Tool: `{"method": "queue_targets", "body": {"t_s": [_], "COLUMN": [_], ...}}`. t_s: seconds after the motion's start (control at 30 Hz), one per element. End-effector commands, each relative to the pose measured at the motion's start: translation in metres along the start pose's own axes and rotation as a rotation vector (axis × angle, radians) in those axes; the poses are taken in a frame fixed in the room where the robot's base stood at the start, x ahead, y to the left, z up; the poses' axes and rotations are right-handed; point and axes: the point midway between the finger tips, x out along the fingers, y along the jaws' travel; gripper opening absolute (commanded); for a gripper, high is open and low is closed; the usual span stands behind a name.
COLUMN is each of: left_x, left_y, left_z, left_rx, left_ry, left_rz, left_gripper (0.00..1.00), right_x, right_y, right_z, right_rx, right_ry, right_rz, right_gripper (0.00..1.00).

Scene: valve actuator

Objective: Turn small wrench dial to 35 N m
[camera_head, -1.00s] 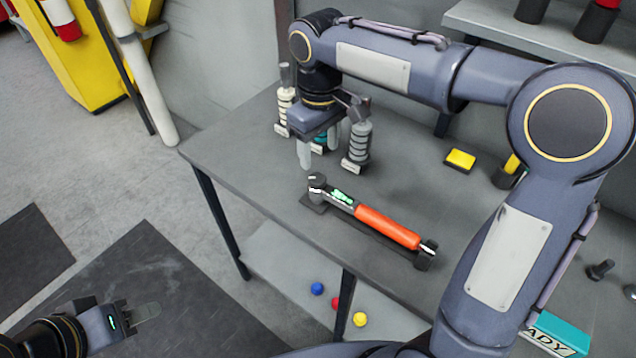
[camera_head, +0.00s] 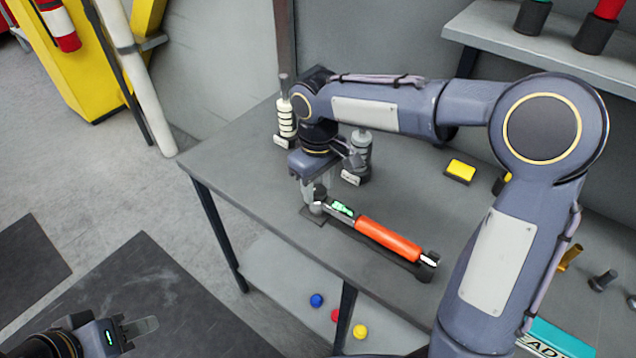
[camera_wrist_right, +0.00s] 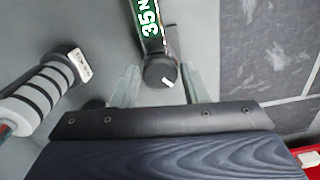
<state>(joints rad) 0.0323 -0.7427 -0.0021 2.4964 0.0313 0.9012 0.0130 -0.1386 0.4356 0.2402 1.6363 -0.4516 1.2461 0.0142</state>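The small wrench (camera_head: 388,239) lies on the grey table with its orange handle toward the right. Its round dark dial (camera_head: 319,207) is at the left end. The wrist view shows the dial (camera_wrist_right: 160,71) with a white mark, below a green-lit display (camera_wrist_right: 148,18) reading "35 N", cut off by the frame edge. My right gripper (camera_head: 317,192) is over the dial end, pointing down. In the wrist view its fingers (camera_wrist_right: 159,86) stand on either side of the dial, with gaps, so it is open. My left gripper (camera_head: 140,328) is low at the left, away from the table; its finger gap is unclear.
A white-ringed tool (camera_head: 286,118) and a grey ringed tool (camera_head: 361,150) stand behind my right gripper, with small labels. A yellow block (camera_head: 460,170) lies farther right. Bolts (camera_head: 603,280) stand at the right. The table's front left is clear.

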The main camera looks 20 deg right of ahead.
Motion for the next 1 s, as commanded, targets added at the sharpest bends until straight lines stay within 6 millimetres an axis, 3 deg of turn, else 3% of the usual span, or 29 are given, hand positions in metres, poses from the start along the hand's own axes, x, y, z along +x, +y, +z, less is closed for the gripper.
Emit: {"method": "queue_targets", "body": {"t_s": [0.03,0.2,0.5,0.73,0.77,0.9,1.0], "left_x": [0.0,0.0,-0.0009,-0.0008,-0.0008,-0.0008,-0.0008], "left_y": [0.0,0.0,0.0004,0.0004,0.0004,0.0004,0.0003], "left_z": [0.0,0.0,-0.0004,-0.0004,-0.0004,-0.0004,-0.0004], "left_rx": [0.0,0.0,0.0,0.0,0.0,0.0,0.0], "left_ry": [0.0,0.0,0.0,0.0,0.0,0.0,0.0], "left_rz": [0.0,0.0,0.0,0.0,0.0,0.0,0.0], "left_gripper": [0.36,0.36,0.36,0.36,0.36,0.36,0.36], "right_x": [-0.0001,-0.0003,-0.0005,-0.0005,-0.0006,-0.0005,-0.0004], "right_y": [0.0,0.0,0.0001,0.0002,0.0002,0.0001,0.0001], "right_z": [0.0,0.0,-0.0001,-0.0002,-0.0002,-0.0002,-0.0002], "right_rx": [0.0,0.0,0.131,0.132,0.132,0.132,0.131], "right_ry": [0.0,0.0,0.0,0.0,0.001,0.001,0.0], "right_rz": [0.0,0.0,0.001,0.001,0.001,0.0,0.0], "right_gripper": [0.34,0.12,0.11,0.11,0.38,0.56,0.56]}}
